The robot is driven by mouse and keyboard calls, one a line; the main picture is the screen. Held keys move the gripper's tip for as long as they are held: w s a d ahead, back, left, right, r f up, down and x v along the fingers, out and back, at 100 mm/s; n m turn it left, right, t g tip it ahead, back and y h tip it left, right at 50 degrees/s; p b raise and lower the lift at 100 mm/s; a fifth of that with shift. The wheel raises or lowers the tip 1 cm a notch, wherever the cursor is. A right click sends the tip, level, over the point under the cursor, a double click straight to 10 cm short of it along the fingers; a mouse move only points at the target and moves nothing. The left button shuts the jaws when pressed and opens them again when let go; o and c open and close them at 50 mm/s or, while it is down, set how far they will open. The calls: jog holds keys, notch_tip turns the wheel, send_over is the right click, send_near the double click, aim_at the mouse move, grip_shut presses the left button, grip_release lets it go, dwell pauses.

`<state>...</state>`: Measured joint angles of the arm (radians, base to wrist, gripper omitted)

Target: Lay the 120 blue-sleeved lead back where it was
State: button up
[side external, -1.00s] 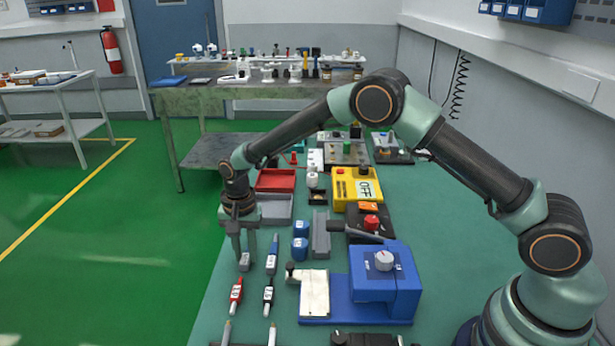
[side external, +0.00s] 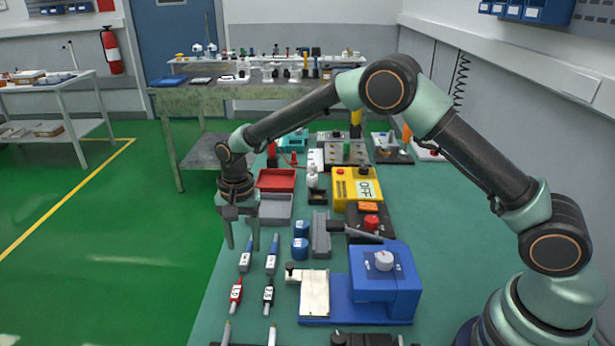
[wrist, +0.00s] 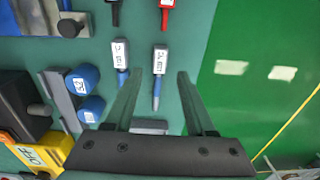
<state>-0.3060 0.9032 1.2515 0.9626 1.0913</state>
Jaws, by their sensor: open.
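Two blue-sleeved leads with white labels lie side by side on the green bench top. The left one (side external: 246,259) lies below my gripper (side external: 243,246), and the other (side external: 272,256) lies just to its right. My gripper is open and empty, with its fingertips just above the left lead. In the wrist view that lead (wrist: 157,88) shows between the spread fingers (wrist: 161,78), and the other lead (wrist: 121,56) is outside them to the left. The label numbers are too small to read surely, so I cannot tell which lead is 120.
A red lead (side external: 236,293) and a black lead (side external: 268,296) lie in front. Blue cylinders (side external: 300,248) and a grey block (side external: 320,236) stand to the right, near a blue device (side external: 385,280). Grey (side external: 276,208) and red trays (side external: 277,180) sit behind. The bench's left edge is close.

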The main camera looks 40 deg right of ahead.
notch_tip(320, 180, up, 8)
jog(key=s+d+r+n+t, duration=0.1)
jog(key=s+d+r+n, duration=0.1)
jog(key=s+d+r, duration=0.3)
jog(key=s+d+r+n+t, duration=0.1)
jog(key=s+d+r+n, duration=0.15)
jog(key=r, duration=0.45)
jog(key=s+d+n+t, duration=0.3)
jog(key=s+d, duration=0.5)
jog(key=s, duration=0.6)
jog(key=shift+s+d+r+n, duration=0.15)
jog(key=shift+d+r+n, duration=0.1)
jog(key=shift+n, duration=0.5)
